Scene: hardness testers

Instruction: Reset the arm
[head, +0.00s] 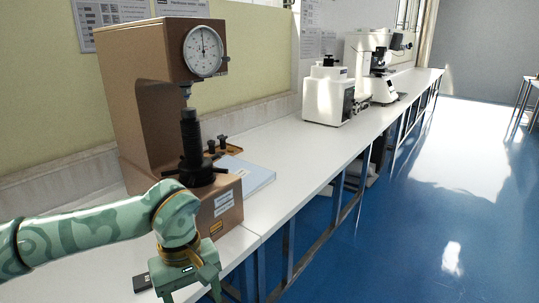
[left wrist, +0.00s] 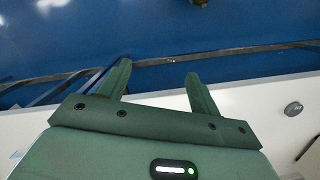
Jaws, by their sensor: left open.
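My left arm comes in from the left in the head view, and its green left gripper (head: 192,290) hangs at the front edge of the bench, in front of the brown hardness tester (head: 140,110). The tester has a round dial gauge (head: 203,51) and a dark spindle above a base. In the left wrist view the two green fingers of my left gripper (left wrist: 156,80) stand apart with nothing between them. They point past the white bench edge towards the blue floor. My right gripper is in neither view.
The white bench (head: 290,170) runs away to the right. A blue-white booklet (head: 246,177) lies beside the tester. A white machine (head: 328,95) and a microscope-like device (head: 378,70) stand farther along. The blue floor (head: 400,240) at right is open.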

